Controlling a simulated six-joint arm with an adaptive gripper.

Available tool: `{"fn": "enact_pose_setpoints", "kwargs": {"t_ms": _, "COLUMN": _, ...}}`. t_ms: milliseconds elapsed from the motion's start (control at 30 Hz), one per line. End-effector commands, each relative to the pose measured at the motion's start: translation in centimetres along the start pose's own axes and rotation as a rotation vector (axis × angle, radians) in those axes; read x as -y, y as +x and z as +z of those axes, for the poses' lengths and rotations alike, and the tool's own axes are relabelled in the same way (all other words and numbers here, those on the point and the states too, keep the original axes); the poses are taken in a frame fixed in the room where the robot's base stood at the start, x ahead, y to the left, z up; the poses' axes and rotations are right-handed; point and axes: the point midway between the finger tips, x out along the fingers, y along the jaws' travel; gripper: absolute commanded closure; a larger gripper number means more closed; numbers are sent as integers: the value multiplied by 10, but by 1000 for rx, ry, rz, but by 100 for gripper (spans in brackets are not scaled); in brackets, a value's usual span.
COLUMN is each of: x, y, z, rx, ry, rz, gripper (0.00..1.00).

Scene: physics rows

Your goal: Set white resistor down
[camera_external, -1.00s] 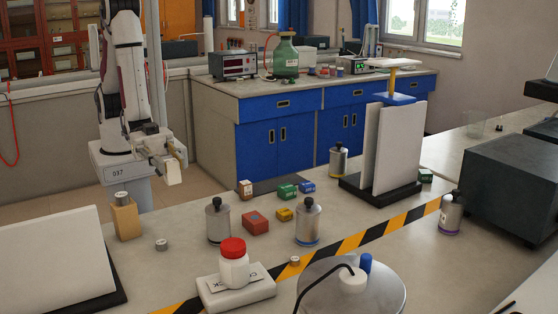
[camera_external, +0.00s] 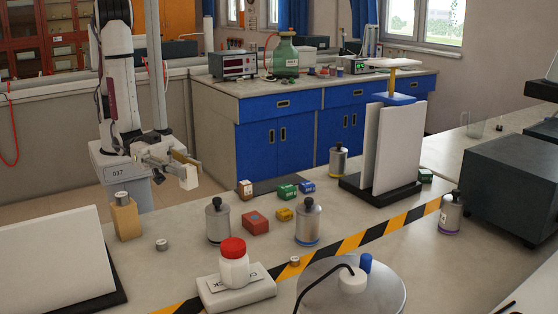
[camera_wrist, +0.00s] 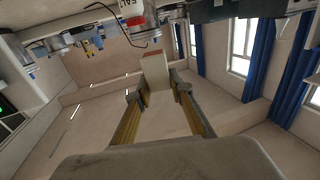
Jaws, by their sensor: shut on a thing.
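My gripper (camera_external: 178,168) is shut on the white resistor (camera_external: 188,178), a pale block that sticks out from between the fingertips. It is held in the air at the far left edge of the bench, beyond the wooden block. In the wrist view the white resistor (camera_wrist: 156,72) sits between the two yellowish fingers of my gripper (camera_wrist: 157,88). The fingers hide part of its sides.
A wooden block with a metal cylinder (camera_external: 125,220) stands at the left. A black-and-yellow stripe (camera_external: 350,243) crosses the bench. Some bare bench lies left of the bottles.

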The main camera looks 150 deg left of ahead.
Motion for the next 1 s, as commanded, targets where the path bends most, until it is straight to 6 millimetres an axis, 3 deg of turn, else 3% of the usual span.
{"fn": "enact_pose_setpoints", "kwargs": {"t_ms": 467, "x": 36, "y": -20, "z": 24, "rx": 1, "ry": 0, "rz": -258, "gripper": 100}}
{"fn": "enact_pose_setpoints", "kwargs": {"t_ms": 1000, "x": 74, "y": -67, "z": 46, "rx": 1, "ry": -1, "rz": -552, "gripper": 100}}
